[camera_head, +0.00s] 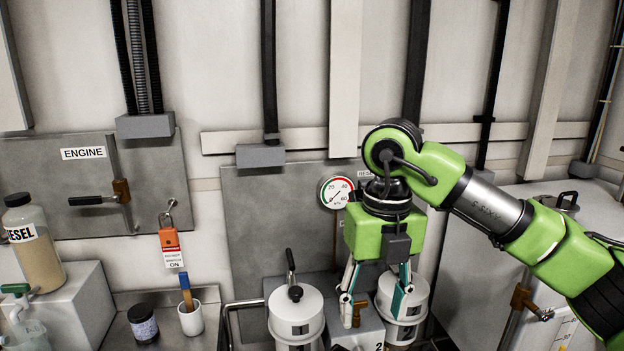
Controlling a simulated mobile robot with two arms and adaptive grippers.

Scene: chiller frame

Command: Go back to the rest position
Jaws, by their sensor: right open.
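My right gripper (376,292) hangs at the end of my green right arm, which comes in from the right. It points down with its fingers apart, and I see nothing held between them. It is in front of the grey panel, between two white canisters. The left canister (296,312) has a black lever on top; the right canister (402,308) is partly hidden by a finger. A brass-coloured fitting (359,312) shows close to the left finger; I cannot tell whether they touch. My left gripper is not in view.
A pressure gauge (336,192) is left of my right wrist. At left are an ENGINE panel (70,205), a red lockout padlock (169,239), a DIESEL bottle (34,250), a white cup (190,319) and a dark jar (143,322). A pale tank stands at right under my arm.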

